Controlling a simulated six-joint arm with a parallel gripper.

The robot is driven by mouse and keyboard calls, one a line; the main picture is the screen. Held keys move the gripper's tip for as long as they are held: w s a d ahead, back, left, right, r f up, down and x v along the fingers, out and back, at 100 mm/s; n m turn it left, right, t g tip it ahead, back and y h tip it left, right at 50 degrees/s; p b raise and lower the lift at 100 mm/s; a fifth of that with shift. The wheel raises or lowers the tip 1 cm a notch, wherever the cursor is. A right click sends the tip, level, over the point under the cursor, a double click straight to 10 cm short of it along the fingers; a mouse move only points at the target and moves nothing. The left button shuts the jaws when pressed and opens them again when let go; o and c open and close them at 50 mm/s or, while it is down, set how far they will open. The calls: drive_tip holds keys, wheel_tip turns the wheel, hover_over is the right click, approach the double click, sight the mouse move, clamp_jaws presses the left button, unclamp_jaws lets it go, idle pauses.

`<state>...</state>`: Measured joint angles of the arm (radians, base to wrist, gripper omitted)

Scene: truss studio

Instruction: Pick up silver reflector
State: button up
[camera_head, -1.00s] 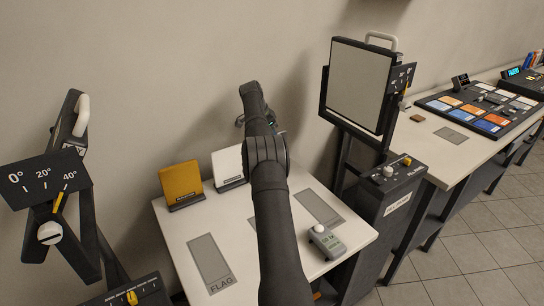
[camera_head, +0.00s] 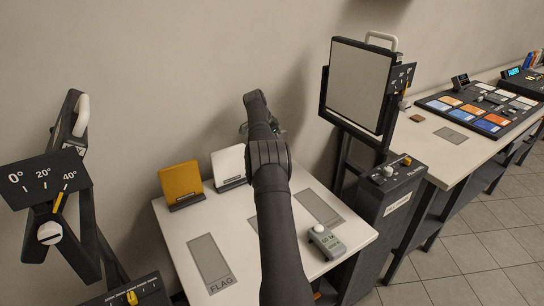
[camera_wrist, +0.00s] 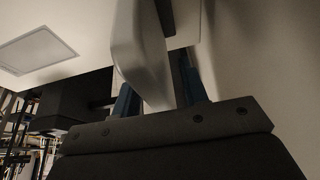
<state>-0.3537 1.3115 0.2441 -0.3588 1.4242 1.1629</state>
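A silver reflector cannot be made out in the head view; the spot behind my arm is hidden. In the wrist view a pale grey, rounded panel (camera_wrist: 138,45) reaches down between the two blue fingers of my gripper (camera_wrist: 160,88). It overlaps the left finger. The fingers stand apart, and I see no clear grip on the panel. I cannot tell for sure that this panel is the silver reflector. In the head view my gripper is mostly hidden behind my arm, over the back of the white table (camera_head: 176,228).
A gold panel (camera_head: 181,182) and a white panel (camera_head: 229,164) stand in dark holders left of my arm. A grey handheld meter (camera_head: 326,241) lies at the table's front right. A framed light panel (camera_head: 357,86) rises to the right. The wall is close behind.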

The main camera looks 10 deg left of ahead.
idle(0.3)
clamp_jaws()
drive_tip(key=shift+r, duration=0.1)
